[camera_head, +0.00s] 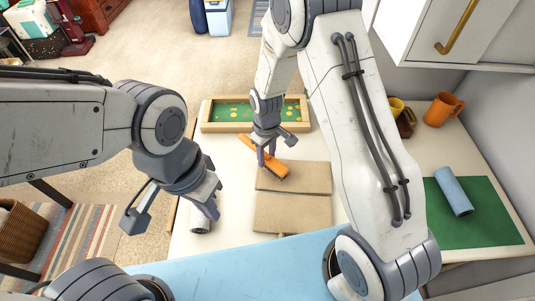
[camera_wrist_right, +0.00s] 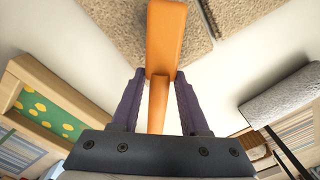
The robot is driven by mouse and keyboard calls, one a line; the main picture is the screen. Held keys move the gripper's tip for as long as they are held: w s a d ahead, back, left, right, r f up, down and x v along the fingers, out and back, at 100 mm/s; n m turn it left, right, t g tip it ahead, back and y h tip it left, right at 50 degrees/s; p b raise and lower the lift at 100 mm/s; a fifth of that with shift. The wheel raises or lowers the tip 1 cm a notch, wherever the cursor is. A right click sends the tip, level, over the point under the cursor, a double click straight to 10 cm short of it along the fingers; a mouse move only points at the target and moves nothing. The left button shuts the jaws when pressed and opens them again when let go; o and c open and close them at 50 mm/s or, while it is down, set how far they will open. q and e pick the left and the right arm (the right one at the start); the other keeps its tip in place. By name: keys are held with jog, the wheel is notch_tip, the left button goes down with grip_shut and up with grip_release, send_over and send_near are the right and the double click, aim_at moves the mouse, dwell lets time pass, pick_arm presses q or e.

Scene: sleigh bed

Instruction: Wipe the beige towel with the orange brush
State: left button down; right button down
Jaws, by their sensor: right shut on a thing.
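The beige towel (camera_head: 291,212) lies flat on the white table, with a gap or fold line across its middle. It also shows at the top of the right wrist view (camera_wrist_right: 118,28). My right gripper (camera_head: 266,160) is shut on the handle of the orange brush (camera_head: 276,168). The brush's head is at the towel's upper left corner; I cannot tell whether its bristles touch. The brush also points up from between the fingers in the right wrist view (camera_wrist_right: 165,40). My left gripper (camera_head: 209,207) is left of the towel, by a white roll; its opening is unclear.
A wooden tray with a green, yellow-spotted inside (camera_head: 207,126) stands behind the towel. The white roll (camera_head: 200,222) is at the table's left edge. A blue roll (camera_head: 453,191) lies on a green mat (camera_head: 482,230) at right. An orange mug (camera_head: 441,108) stands farther back.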

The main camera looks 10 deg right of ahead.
aim_at(279, 161)
jog(key=shift+f+b, duration=0.7)
jog(key=shift+f, duration=0.3)
dwell(0.6)
jog(key=shift+s+d+r, duration=0.1)
jog(key=shift+s+d, duration=0.1)
jog(key=shift+d, duration=0.45)
jog(key=shift+s+d+f, duration=0.1)
jog(key=shift+s+d, duration=0.1)
jog(key=shift+d, duration=0.45)
jog(key=shift+s+d+r, duration=0.1)
jog(key=shift+s+d, duration=0.1)
jog(key=shift+d, duration=0.45)
jog(key=shift+a, duration=0.1)
